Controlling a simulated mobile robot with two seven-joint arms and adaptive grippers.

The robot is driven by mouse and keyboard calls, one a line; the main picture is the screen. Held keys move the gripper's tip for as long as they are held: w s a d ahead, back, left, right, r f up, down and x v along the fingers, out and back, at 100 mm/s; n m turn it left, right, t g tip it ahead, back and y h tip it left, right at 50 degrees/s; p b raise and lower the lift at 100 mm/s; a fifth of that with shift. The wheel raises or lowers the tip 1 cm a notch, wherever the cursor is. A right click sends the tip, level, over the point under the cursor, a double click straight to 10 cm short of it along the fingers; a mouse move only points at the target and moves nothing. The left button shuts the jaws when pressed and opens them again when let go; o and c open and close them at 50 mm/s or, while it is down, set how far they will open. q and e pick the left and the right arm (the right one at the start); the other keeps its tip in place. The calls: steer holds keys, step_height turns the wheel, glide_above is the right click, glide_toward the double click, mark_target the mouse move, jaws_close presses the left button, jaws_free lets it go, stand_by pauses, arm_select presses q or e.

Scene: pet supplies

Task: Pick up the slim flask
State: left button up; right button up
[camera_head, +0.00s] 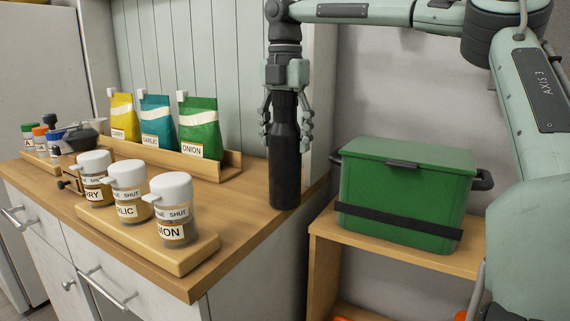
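The slim flask (286,172) is tall and black. It stands upright near the right edge of the wooden counter. My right gripper (287,132) points straight down over it, with one finger on each side of its upper part. The fingers lie close to the flask's sides; I cannot tell whether they press on it. The flask's top is partly hidden by the gripper. My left gripper is not in view.
Several lidded jars stand on a wooden board (178,257) at the front of the counter (250,225). Yellow, teal and green bags (200,128) stand in a wooden tray behind. A green box (402,190) sits on a lower shelf (335,232) at right.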

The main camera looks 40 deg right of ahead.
jaws_close()
steer(key=shift+r, duration=0.15)
